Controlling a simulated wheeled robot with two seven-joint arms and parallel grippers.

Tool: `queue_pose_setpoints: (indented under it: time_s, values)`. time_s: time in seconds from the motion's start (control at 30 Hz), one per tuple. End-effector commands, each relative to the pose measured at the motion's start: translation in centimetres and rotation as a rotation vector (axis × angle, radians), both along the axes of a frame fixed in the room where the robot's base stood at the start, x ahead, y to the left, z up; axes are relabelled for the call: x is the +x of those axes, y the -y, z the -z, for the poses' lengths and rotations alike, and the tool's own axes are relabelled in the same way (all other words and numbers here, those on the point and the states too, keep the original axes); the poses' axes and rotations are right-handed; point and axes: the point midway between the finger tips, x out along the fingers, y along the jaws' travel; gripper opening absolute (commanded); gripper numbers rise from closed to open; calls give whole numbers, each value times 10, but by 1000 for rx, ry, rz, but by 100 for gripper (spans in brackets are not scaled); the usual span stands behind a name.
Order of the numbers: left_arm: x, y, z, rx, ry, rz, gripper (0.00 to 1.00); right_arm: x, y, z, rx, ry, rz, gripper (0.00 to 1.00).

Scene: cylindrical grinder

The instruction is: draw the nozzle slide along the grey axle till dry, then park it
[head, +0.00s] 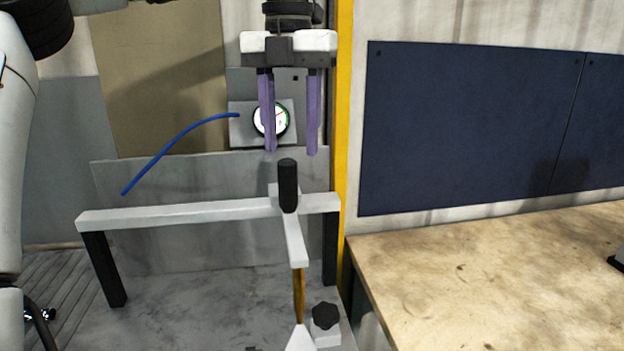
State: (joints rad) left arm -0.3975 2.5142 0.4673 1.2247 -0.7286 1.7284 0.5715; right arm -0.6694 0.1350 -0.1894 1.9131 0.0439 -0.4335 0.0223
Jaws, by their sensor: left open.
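The nozzle slide has an upright black handle (288,186) on a light carriage at the right part of the pale rail (180,213). A light arm (295,243) comes forward from it, with an amber tube (299,293) down to a white flared nozzle (300,341), cut off by the bottom edge. My left gripper (291,153) points down with two purple fingers apart, empty, just above the handle top. No contact with the handle shows. The grey axle cannot be made out. My right gripper is not in view.
A round gauge (269,119) and a blue hose (170,148) are behind the rail. A black knob (325,316) stands beside the nozzle. A yellow post (343,100) and a wooden bench (490,270) lie to the right; dark legs (105,270) hold the rail.

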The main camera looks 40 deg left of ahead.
Motion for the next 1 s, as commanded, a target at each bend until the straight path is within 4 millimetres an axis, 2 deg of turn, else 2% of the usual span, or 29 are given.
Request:
queue_pose_setpoints:
  time_s: [0.2,0.33,0.5,0.67,0.9,1.0]
  values:
    - [-1,0,40,-3,-4,2,43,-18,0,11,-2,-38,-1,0]
    - [-1,0,64,-3,-3,2,43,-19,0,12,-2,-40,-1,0]
    - [-1,0,84,-1,0,1,43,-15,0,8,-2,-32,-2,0]
    - [-1,0,93,-1,0,-1,43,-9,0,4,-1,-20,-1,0]
    - [-1,0,93,-1,0,-1,43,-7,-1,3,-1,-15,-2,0]
    - [-1,0,93,0,1,-1,28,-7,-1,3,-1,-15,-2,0]
